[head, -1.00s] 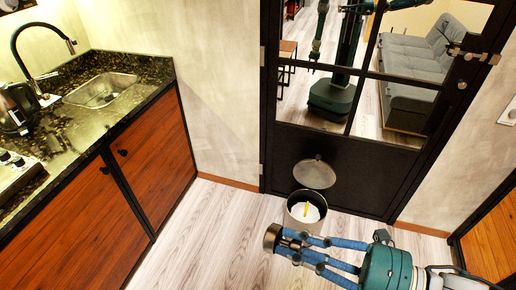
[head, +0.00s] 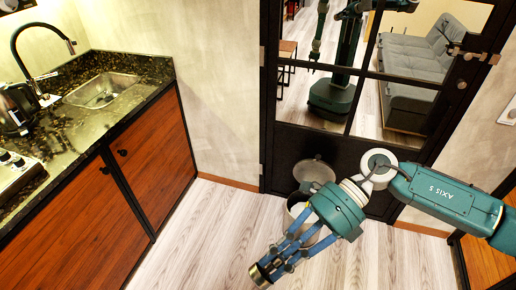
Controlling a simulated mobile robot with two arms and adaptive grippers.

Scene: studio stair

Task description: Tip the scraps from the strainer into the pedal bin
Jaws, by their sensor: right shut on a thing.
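The pedal bin (head: 293,202) stands on the floor in front of the black door, with its round grey lid (head: 314,170) raised at the back. My right arm and gripper cover much of its opening, so little of the inside shows. My right gripper (head: 278,262) has blue fingers that point down and left. It is shut on a small metal, cup-like piece, which looks like the strainer (head: 262,275), in front of and left of the bin. I cannot see whether scraps are in it. My left gripper is not in view.
A counter with a sink (head: 104,90), a black tap (head: 40,45) and a kettle (head: 17,108) runs along the left. The black-framed door (head: 285,145) has glass panes showing a grey sofa (head: 412,70). The wooden floor (head: 205,235) between counter and bin is clear.

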